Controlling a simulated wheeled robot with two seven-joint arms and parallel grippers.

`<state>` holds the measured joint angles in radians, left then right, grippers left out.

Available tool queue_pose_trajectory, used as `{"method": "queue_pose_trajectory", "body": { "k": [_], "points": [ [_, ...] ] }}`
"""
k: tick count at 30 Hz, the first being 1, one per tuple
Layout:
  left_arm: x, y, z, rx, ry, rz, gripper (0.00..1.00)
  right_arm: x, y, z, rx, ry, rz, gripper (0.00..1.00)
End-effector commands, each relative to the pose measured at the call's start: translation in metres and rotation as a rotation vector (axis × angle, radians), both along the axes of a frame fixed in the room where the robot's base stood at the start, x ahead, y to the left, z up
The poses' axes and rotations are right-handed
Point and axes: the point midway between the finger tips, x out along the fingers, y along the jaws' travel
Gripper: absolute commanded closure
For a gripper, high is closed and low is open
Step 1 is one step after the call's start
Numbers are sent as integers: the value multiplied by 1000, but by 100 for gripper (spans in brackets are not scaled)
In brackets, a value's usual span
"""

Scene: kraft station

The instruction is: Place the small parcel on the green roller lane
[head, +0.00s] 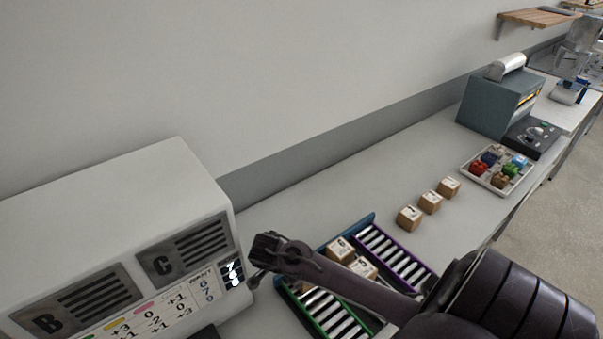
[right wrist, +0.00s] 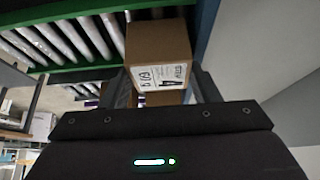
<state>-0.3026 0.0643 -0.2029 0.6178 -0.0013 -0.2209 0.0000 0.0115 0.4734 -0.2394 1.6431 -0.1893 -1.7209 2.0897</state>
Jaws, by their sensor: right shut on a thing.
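The small parcel (right wrist: 158,45), a brown box with a white printed label, sits between the two fingers of my right gripper (right wrist: 162,88) in the right wrist view. The gripper is shut on it. The green roller lane (head: 334,314) lies in the lower middle of the head view, partly hidden by my right arm. Its green rail (right wrist: 75,76) and rollers show just left of the parcel in the right wrist view. In the head view the end of my right arm is at the left of the lanes, and I cannot make out the held parcel there. My left gripper is not in view.
Boxes (head: 340,248) sit between the green lane and the purple roller lane (head: 428,277). Three small boxes (head: 430,201) stand in a row on the counter. A white machine (head: 120,220) stands at left. A tray (head: 470,170) and grey device (head: 490,105) are farther right.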

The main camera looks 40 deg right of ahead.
Motion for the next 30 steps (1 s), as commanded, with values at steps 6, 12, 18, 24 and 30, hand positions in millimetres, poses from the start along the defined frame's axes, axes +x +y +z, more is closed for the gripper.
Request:
{"method": "queue_pose_trajectory", "body": {
  "k": [6, 12, 18, 24, 30],
  "points": [
    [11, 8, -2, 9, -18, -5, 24, 0, 0, -6, 0, 0, -1, 71],
    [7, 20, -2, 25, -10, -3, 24, 0, 0, -5, 0, 0, -1, 23],
    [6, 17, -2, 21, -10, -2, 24, 0, 0, -4, 0, 0, 0, 23],
    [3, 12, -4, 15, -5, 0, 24, 2, 4, 6, 1, -4, 2, 23],
    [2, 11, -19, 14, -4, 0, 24, 4, 22, 35, 2, -6, 1, 23]
  ]
}}
